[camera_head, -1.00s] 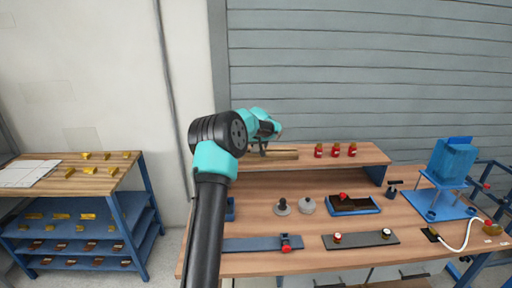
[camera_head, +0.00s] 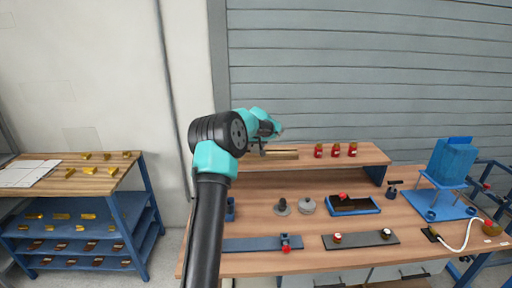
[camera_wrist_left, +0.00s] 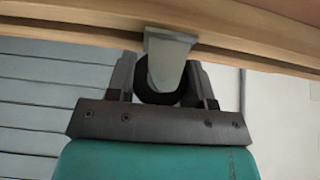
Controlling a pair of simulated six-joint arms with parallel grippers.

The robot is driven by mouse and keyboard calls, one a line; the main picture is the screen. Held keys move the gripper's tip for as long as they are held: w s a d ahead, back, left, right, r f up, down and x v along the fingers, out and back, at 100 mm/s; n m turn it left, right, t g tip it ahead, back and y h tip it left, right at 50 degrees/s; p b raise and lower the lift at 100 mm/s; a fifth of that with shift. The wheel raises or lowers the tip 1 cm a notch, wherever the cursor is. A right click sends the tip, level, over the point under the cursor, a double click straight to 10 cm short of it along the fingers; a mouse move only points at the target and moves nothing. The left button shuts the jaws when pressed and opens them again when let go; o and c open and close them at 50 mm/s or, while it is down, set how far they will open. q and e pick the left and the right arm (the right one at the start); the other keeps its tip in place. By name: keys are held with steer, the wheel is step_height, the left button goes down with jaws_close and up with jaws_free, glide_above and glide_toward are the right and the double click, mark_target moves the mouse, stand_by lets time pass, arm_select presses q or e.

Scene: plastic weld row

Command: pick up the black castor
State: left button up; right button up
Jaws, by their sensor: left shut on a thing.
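The black castor (camera_wrist_left: 163,82), a black wheel in a pale grey fork, sits between the two dark fingers of my left gripper (camera_wrist_left: 163,88) in the left wrist view. The fingers are shut on it from both sides. The grey fork points up and overlaps the edge of a wooden board (camera_wrist_left: 70,22); I cannot tell whether they touch. In the head view, my left gripper (camera_head: 264,150) is at the left end of the raised wooden shelf (camera_head: 370,155). The castor cannot be made out there. My right gripper is not in view.
Several small red jars (camera_head: 335,150) stand on the shelf. A blue chair-shaped piece (camera_head: 450,160) stands at right.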

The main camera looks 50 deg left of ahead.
arm_select(q)
steer(key=shift+r, duration=0.15)
steer(key=shift+r, duration=1.8)
steer(key=shift+s+d+f, duration=0.1)
steer(key=shift+s+d, duration=0.25)
steer(key=shift+d, duration=0.05)
steer(key=s+d+r, duration=0.1)
steer(key=s+d, duration=0.9)
steer(key=d, duration=0.1)
steer(key=shift+r, duration=0.2)
steer(key=shift+w+d+f, duration=0.1)
steer(key=shift+w+d, duration=0.05)
steer(key=shift+d, duration=0.05)
